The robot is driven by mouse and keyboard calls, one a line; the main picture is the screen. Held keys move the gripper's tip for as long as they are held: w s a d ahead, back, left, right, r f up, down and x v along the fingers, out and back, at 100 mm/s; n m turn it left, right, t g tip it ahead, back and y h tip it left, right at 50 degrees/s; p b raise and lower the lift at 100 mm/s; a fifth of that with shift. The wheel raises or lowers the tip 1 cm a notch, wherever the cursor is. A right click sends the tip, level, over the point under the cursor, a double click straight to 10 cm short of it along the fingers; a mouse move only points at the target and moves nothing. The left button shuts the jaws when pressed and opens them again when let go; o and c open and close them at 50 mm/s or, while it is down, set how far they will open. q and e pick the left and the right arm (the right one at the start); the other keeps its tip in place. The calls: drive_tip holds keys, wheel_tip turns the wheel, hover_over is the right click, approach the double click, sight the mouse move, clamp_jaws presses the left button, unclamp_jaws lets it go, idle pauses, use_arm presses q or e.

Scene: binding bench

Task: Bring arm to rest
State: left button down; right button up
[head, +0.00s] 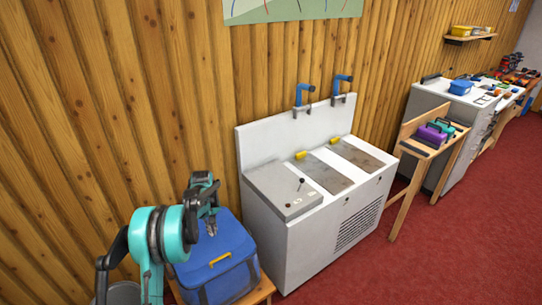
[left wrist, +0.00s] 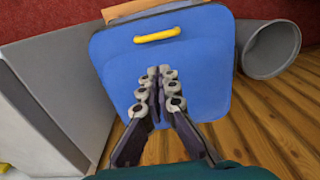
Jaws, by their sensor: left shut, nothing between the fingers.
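My left arm comes in at the lower left of the head view, teal and dark. My left gripper (head: 211,230) hangs over a blue box (head: 226,268) with a yellow handle. In the left wrist view the fingers of my left gripper (left wrist: 162,72) are shut with nothing between them. They point across the face of the blue box (left wrist: 205,55). I cannot tell from these views whether the fingertips touch it. My right gripper is in neither view.
The blue box stands on a low wooden bench (head: 262,291). A white sink unit (head: 290,245) with blue taps stands right of it. A grey bin (left wrist: 270,50) is beside the box. A wooden stand (head: 421,149) is farther right. Red floor (head: 450,255) is open at the right.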

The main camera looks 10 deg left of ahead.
use_arm(q)
drive_tip(key=s+d+r+m+t, duration=0.2)
drive_tip(key=s+d+r+m, duration=0.1)
drive_tip(key=s+d+r, duration=0.5)
drive_tip(key=s+d+r+m+t, duration=0.1)
drive_tip(key=s+d+r+m, duration=0.3)
drive_tip(key=r, duration=0.6)
drive_tip(key=s+d+m+t, duration=0.1)
drive_tip(key=s+d+t, duration=0.1)
drive_tip(key=s+d, duration=0.3)
drive_tip(key=s+d+m+t, duration=0.1)
drive_tip(key=s+d, duration=0.4)
drive_tip(key=s, duration=0.6)
drive_tip(key=shift+s+m+t, duration=0.15)
drive_tip(key=shift+m+t, duration=0.25)
drive_tip(key=shift+m, duration=0.1)
